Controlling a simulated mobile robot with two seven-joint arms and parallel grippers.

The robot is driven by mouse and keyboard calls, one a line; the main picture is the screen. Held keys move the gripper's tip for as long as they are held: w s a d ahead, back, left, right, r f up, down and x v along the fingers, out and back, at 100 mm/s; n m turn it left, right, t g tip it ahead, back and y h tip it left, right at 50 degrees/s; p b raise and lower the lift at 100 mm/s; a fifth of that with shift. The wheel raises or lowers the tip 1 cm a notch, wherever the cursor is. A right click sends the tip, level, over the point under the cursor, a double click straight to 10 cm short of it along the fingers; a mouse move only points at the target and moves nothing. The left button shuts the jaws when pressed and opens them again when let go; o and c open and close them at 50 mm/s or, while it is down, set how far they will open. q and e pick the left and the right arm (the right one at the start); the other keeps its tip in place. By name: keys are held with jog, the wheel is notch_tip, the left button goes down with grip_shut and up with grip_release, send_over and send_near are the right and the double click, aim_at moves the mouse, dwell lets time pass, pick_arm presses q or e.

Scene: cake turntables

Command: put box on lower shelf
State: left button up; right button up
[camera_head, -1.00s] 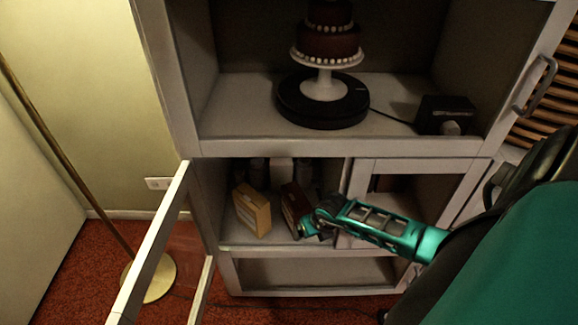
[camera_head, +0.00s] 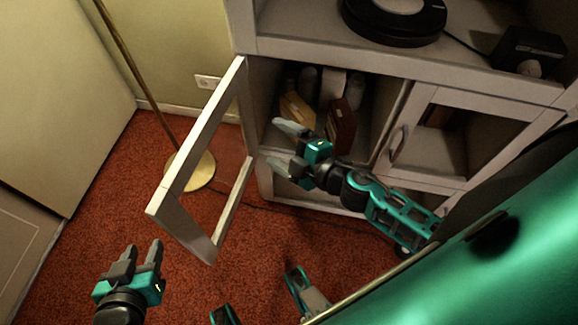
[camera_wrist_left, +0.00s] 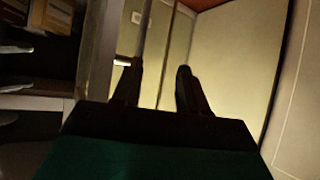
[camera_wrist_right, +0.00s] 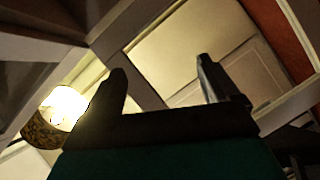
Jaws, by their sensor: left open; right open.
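A yellow box (camera_head: 297,108) and a dark red-brown box (camera_head: 342,125) stand in the open left compartment of the white cabinet. The lower shelf (camera_head: 315,207) is a low opening beneath that compartment, partly hidden by my right arm. My right gripper (camera_head: 278,143) is open and empty, in front of the compartment and left of the red-brown box. Its fingers point left and overlap the yellow box's lower edge in the picture. My left gripper (camera_head: 139,248) is open and empty, low over the red carpet, left of the open door and well away from both boxes.
The open glass-paned door (camera_head: 205,165) stands out between my two grippers. The closed right door (camera_head: 435,135) is beside the compartment. A brass lamp stand (camera_head: 190,170) is behind the open door. A black turntable (camera_head: 393,22) sits above. Carpet at left is clear.

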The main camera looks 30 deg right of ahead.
jog(key=s+a+f+m+g+h, duration=0.2)
jog(key=s+m, duration=0.6)
jog(key=m, duration=0.6)
jog(key=shift+a+g+h, duration=0.3)
jog(key=shift+g+h, duration=0.1)
jog(key=shift+g, duration=0.5)
